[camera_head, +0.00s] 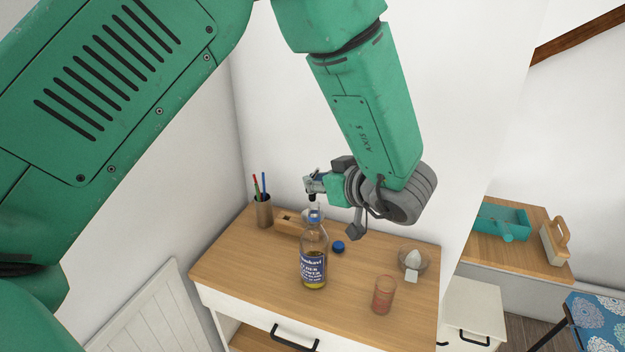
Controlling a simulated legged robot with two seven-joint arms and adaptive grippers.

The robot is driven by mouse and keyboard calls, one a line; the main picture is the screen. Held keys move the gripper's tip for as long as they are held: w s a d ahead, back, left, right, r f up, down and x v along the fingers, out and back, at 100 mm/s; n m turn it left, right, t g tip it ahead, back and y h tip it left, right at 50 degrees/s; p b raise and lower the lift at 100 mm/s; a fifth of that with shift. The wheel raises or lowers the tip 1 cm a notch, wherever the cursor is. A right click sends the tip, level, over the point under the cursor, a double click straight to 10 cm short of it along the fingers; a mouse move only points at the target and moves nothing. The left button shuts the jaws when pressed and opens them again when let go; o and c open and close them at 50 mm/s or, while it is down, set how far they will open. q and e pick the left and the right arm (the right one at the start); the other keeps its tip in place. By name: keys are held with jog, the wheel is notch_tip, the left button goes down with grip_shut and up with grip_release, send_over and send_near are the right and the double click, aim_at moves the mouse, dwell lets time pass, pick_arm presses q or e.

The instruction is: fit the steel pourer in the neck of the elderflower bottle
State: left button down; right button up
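The elderflower bottle (313,262) stands upright and open on the wooden top of a cabinet. It is clear glass with a blue label and some yellow liquid low inside. My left gripper (312,185) is just above the bottle's mouth, its arm reaching over from the upper left. It appears shut on the small steel pourer (312,197), whose dark lower end points down at the neck. The pourer is small and partly hidden by the fingers; I cannot tell whether its end touches the bottle's rim. My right gripper is not in view.
A blue cap (338,247) lies right of the bottle. A pen cup (264,213) and a wooden block (288,224) stand behind left. The front left top is clear.

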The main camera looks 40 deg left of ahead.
pick_arm(q)
jog(key=shift+d, duration=0.3)
jog(key=shift+a, duration=0.45)
jog(key=shift+d, duration=0.1)
jog(key=shift+d, duration=0.7)
jog(key=shift+a, duration=0.2)
jog(key=shift+f, duration=0.45)
jog(key=shift+r, duration=0.15)
jog(key=shift+r, duration=0.25)
